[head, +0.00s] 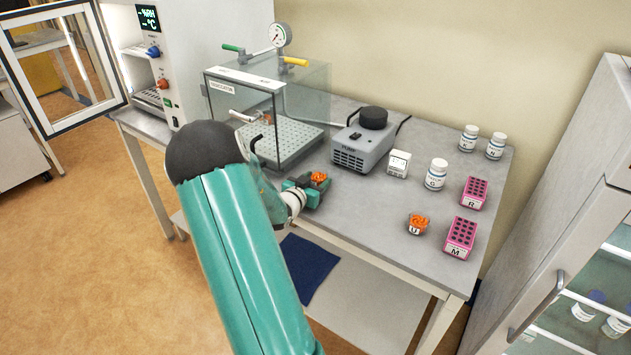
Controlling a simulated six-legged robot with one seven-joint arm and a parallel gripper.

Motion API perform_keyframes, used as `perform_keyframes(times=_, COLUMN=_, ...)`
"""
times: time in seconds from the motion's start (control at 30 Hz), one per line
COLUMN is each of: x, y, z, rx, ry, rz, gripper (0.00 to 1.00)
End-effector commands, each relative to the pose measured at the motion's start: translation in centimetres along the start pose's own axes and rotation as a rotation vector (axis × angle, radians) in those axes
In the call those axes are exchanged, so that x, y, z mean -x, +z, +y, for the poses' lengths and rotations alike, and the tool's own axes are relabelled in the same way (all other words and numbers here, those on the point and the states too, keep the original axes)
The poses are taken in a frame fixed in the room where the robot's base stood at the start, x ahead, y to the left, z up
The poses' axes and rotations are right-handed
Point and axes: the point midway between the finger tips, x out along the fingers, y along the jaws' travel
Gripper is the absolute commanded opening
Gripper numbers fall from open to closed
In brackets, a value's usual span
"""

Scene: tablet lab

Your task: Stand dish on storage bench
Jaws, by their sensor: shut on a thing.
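A small dish with orange contents (319,178) is at the tip of my gripper (307,189). My gripper is shut on it, and the teal jaws hide most of its body. The dish is over the front part of the grey bench (360,215); I cannot tell whether it touches the top. A second dish with orange contents (416,223), labelled U, stands on the same bench to the right. My arm covers the bench's left front part.
A clear desiccator (285,110) and a grey pump (363,145) stand behind my gripper. A white box (398,164), white bottles (436,175) and pink racks (461,238) are to the right. A glass-fronted cabinet (590,220) borders the right. Bare top lies between gripper and second dish.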

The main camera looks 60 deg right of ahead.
Motion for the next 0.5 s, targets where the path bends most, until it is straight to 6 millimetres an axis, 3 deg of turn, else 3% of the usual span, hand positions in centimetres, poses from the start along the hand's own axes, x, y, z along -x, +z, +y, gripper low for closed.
perform_keyframes(times=0.13, x=-0.03, y=0.30, z=-0.01, rx=0.000, ry=0.000, rz=0.000, gripper=0.25)
perform_keyframes(times=0.17, x=-0.02, y=0.28, z=-0.01, rx=0.000, ry=0.000, rz=0.000, gripper=0.56)
perform_keyframes(times=0.27, x=-0.02, y=0.26, z=-0.01, rx=0.000, ry=0.000, rz=0.000, gripper=0.74)
perform_keyframes(times=0.5, x=-0.01, y=0.25, z=-0.01, rx=0.000, ry=0.000, rz=0.000, gripper=0.74)
